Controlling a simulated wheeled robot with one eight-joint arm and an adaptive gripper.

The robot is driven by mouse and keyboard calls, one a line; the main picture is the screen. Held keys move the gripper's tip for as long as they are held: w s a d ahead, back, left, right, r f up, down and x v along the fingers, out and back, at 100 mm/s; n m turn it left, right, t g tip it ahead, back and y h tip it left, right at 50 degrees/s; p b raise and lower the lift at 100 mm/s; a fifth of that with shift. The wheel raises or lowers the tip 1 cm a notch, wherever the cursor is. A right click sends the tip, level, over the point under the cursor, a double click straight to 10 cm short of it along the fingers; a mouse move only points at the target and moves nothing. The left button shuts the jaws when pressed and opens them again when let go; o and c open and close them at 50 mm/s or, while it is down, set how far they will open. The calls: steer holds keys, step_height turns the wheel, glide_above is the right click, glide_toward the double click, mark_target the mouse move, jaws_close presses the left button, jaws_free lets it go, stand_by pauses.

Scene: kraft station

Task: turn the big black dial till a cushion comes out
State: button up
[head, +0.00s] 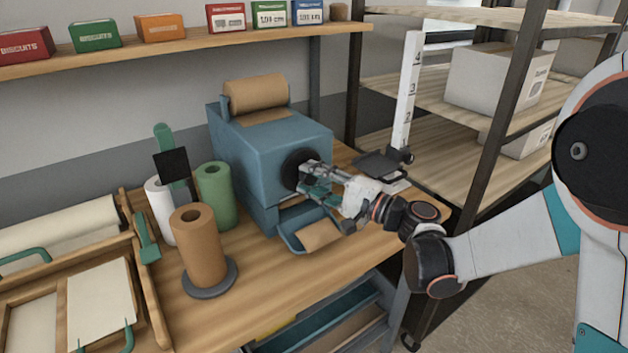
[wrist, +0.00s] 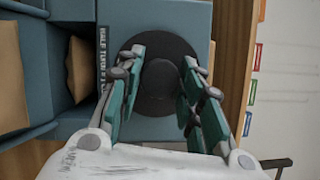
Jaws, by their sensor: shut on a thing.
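The big black dial (head: 294,170) is on the right side of a blue machine (head: 262,143) on the workbench. In the wrist view the dial (wrist: 158,52) is round, with a raised knob (wrist: 160,80) at its middle. My gripper (head: 307,176) is at the dial; in the wrist view its green-padded fingers (wrist: 160,85) are on either side of the knob, shut on it. A brown paper cushion (head: 320,235) lies in the blue tray (head: 290,236) at the machine's front. It also shows in the wrist view (wrist: 84,68). A brown paper roll (head: 255,94) sits on top of the machine.
A brown roll on a stand (head: 197,245), a green roll (head: 216,192) and a white roll (head: 158,208) stand left of the machine. A scale with a measuring post (head: 408,90) is behind my gripper. A shelf of small boxes (head: 160,27) runs above.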

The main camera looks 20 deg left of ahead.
steer(key=o, duration=1)
steer(key=shift+o, duration=0.2)
steer(key=shift+d, duration=0.1)
steer(key=v, duration=1.1)
steer(key=shift+s+d, duration=0.2)
steer(key=shift+d, duration=0.2)
